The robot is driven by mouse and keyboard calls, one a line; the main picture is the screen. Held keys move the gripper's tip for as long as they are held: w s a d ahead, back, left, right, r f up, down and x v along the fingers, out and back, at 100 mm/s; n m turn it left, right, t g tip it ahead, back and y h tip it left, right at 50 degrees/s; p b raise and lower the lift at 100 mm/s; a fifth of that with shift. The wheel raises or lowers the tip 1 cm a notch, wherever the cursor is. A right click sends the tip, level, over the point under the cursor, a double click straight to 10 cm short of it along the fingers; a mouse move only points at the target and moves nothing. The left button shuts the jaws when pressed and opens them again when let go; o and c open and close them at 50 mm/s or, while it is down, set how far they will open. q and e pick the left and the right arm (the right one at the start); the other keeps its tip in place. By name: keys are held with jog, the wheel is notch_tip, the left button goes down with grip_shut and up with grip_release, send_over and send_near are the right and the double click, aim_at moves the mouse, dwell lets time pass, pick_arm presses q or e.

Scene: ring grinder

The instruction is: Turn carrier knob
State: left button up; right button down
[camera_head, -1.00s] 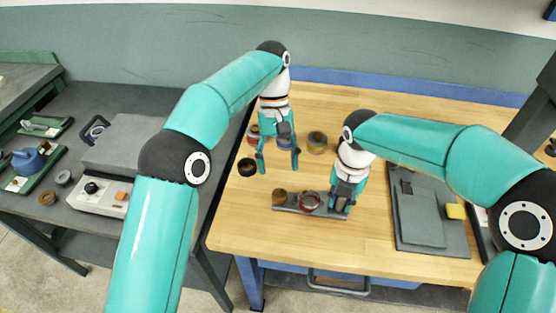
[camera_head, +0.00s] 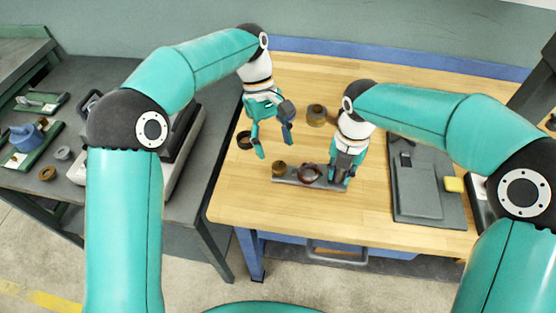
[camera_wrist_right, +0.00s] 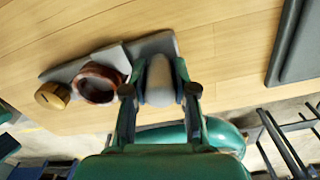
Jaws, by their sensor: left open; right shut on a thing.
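The carrier is a grey bar (camera_head: 296,181) lying on the wooden table. A small round brass knob (camera_head: 279,168) sits at its left end, with a dark line across its top in the right wrist view (camera_wrist_right: 52,95). A reddish-brown ring (camera_head: 308,173) is beside the knob; it also shows in the right wrist view (camera_wrist_right: 98,83). My right gripper (camera_wrist_right: 160,92) is shut on a rounded grey grip (camera_wrist_right: 159,80) at the carrier's right end. My left gripper (camera_head: 275,150) is open, empty and tilted, above the table behind the knob and apart from it.
A brown round piece (camera_head: 317,115) and a dark ring (camera_head: 245,140) stand farther back. A dark grey flat plate (camera_head: 428,195) with a yellow block (camera_head: 454,184) lies to the right. The left bench holds a blue object (camera_head: 27,137) and loose rings (camera_head: 47,173). Wood in front of the carrier is clear.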

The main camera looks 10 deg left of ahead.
aim_at(279, 165)
pick_arm(q)
jog(key=x, duration=0.5)
jog(key=shift+s+f, duration=0.1)
jog(key=shift+f, duration=0.2)
jog(key=c, duration=1.1)
